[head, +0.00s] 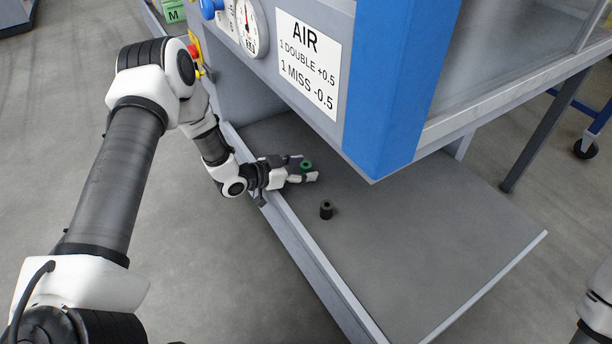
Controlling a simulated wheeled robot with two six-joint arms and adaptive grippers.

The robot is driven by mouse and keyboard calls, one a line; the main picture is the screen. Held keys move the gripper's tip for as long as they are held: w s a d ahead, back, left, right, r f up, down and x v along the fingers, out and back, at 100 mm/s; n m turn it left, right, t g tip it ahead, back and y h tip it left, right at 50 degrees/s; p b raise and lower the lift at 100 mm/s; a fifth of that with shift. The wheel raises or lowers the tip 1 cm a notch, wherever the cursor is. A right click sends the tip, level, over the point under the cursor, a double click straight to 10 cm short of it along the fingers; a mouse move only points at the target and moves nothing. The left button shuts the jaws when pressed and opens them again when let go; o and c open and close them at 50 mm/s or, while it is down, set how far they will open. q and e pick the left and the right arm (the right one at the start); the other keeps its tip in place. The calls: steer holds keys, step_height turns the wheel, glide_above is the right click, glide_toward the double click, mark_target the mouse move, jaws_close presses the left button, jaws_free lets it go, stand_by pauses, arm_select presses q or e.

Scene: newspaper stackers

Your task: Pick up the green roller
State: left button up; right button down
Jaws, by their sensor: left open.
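The green roller (306,167) is a small green cylinder with a dark hole in its top, on the grey lower shelf (420,230) of the machine. My left gripper (307,168) reaches in over the shelf's raised left edge. It is open, with one finger on the far side of the roller and one on the near side, so the roller lies between the fingertips. I cannot tell whether either finger touches it. The near finger hides the roller's lower part. My right gripper is not in view; only part of my right arm shows at the right edge.
A black roller (326,210) stands on the shelf, nearer than the green one. A blue post (395,90) and a panel with an AIR sign (308,62) overhang the shelf. The shelf has a raised left rim (305,255). Its front right part is clear.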

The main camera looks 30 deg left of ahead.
arm_select(q)
steer(key=shift+r, duration=0.1)
jaws_close()
